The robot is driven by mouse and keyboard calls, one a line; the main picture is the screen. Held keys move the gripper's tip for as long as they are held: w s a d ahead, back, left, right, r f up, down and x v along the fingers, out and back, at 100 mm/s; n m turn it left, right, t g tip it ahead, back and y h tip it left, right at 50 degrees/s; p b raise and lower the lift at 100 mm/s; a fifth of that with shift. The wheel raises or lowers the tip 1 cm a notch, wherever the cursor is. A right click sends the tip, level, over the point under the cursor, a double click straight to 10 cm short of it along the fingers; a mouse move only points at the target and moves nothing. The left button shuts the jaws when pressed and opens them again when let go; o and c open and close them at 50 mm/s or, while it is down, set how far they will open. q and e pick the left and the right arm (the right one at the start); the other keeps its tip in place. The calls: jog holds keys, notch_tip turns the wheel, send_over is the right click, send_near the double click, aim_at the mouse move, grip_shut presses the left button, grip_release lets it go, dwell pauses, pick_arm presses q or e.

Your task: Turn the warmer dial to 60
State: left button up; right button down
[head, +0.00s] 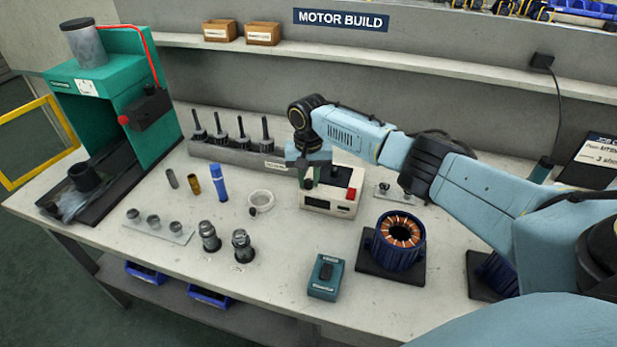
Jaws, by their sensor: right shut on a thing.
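The warmer (317,202) is a small cream box with a dark top, a dark display on its front and a red part at its right end. It stands on the bench in the middle of the head view. My right gripper (307,180) reaches down from above at the warmer's left end. It is shut on the small dark dial (308,185) there. The fingers hide most of the dial, and its scale and setting are too small to read. My left gripper is not in view.
A motor stator (398,238) with copper windings and a teal device (324,277) stand in front. A grey rack (232,152) of upright tools is behind left. A green press (110,95) stands far left. The front middle bench is partly clear.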

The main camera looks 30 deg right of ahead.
jog(key=shift+r+n+p, duration=0.1)
jog(key=shift+n+p, duration=1)
jog(key=shift+n, duration=0.1)
jog(key=n+p, duration=0.1)
jog(key=n, duration=0.1)
jog(key=shift+n, duration=0.4)
jog(key=n+p, duration=0.1)
jog(key=n, duration=0.7)
jog(key=shift+p, duration=0.4)
jog(key=shift+n, duration=0.4)
jog(key=c, duration=1.2)
grip_release()
